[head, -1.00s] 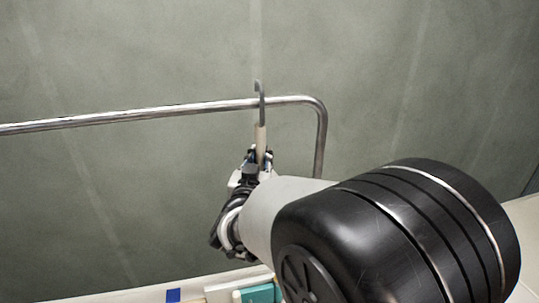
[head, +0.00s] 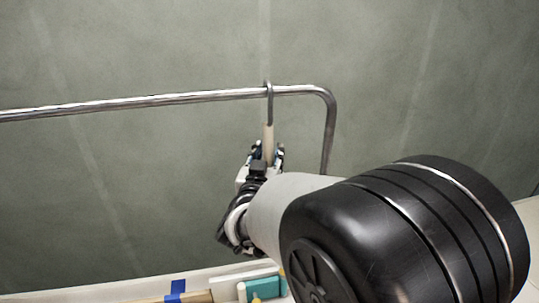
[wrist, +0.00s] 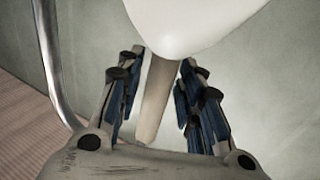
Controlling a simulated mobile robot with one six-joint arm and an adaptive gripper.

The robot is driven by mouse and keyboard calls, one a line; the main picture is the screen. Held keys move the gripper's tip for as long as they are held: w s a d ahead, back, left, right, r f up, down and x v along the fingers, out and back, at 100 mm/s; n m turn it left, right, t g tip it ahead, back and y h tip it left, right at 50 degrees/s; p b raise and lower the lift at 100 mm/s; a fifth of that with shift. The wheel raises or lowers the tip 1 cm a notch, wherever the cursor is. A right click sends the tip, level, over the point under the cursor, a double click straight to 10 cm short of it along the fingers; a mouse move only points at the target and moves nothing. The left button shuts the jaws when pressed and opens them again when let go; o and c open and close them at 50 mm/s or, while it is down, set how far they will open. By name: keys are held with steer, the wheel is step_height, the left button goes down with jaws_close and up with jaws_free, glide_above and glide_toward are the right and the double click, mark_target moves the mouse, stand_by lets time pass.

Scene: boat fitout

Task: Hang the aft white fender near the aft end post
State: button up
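A grey hook (head: 268,88) sits over the top rail (head: 150,101), a little left of the bend into the end post (head: 329,130). A beige stem (head: 267,140) hangs upright below the hook; it also shows in the wrist view (wrist: 157,95). The rounded white fender body (wrist: 195,22) fills the top of the wrist view and is hidden in the head view. My gripper (wrist: 163,72) is open around the stem, with a finger on each side and gaps between the blue pads and the stem.
A metal tube (wrist: 50,65) runs along the left of the wrist view. Below my arm, a teal block (head: 262,289) and blue tape (head: 176,287) lie on a pale ledge. The grey-green wall behind the rail is clear.

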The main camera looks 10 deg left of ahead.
steer(key=shift+o, duration=0.6)
steer(key=shift+f, duration=0.15)
steer(key=shift+s, duration=0.1)
steer(key=s, duration=1.2)
steer(key=s+d+n+g+y, duration=0.1)
steer(key=s+d+g+y, duration=0.25)
steer(key=d+g, duration=0.55)
steer(key=s+d+f+m+g+h, duration=0.1)
steer(key=s+d+f+g+h, duration=0.1)
steer(key=s+d, duration=0.8)
steer(key=s+d+f+g+h, duration=0.2)
steer(key=s+d+f, duration=0.3)
steer(key=s+d, duration=0.5)
steer(key=shift+s+m+h, duration=0.2)
steer(key=shift+m+h, duration=0.15)
steer(key=shift+m, duration=0.05)
steer(key=shift+d, duration=0.1)
steer(key=shift+c, duration=0.2)
